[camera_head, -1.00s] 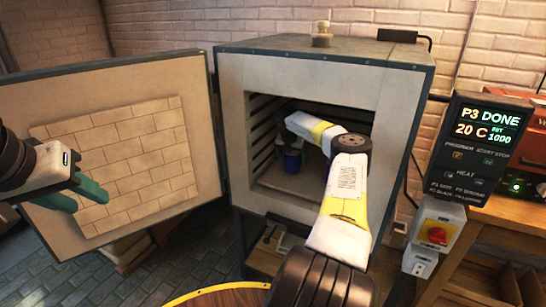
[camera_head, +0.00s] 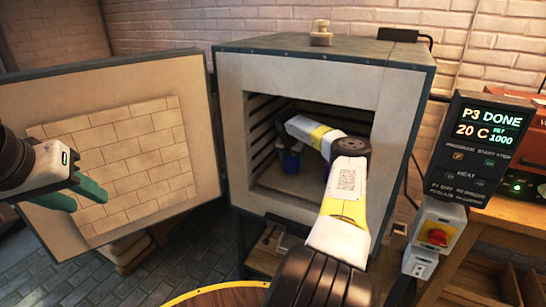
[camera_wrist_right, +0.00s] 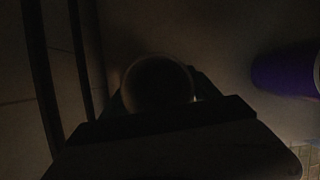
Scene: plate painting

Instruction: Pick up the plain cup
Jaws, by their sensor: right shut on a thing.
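My right arm reaches into the open kiln (camera_head: 232,120), and its gripper is mostly hidden there in the head view. In the right wrist view my right gripper (camera_wrist_right: 160,105) is shut on a cup (camera_wrist_right: 158,62), whose round rim shows dimly between the fingers. The cup looks dark and plain, but shadow hides its colour. A blue-purple cup (camera_wrist_right: 285,70) lies apart to the right in that view. A small blue thing (camera_head: 291,162) shows under my right wrist in the head view. My left gripper (camera_head: 91,196) is open and empty before the kiln door.
The kiln door (camera_head: 205,150) is swung open to the left. The kiln's side walls and top edge lie close around my right arm. A control box (camera_head: 478,150) reading "P3 DONE" and 20 C is at the right. A round wooden top (camera_head: 225,298) is at the bottom.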

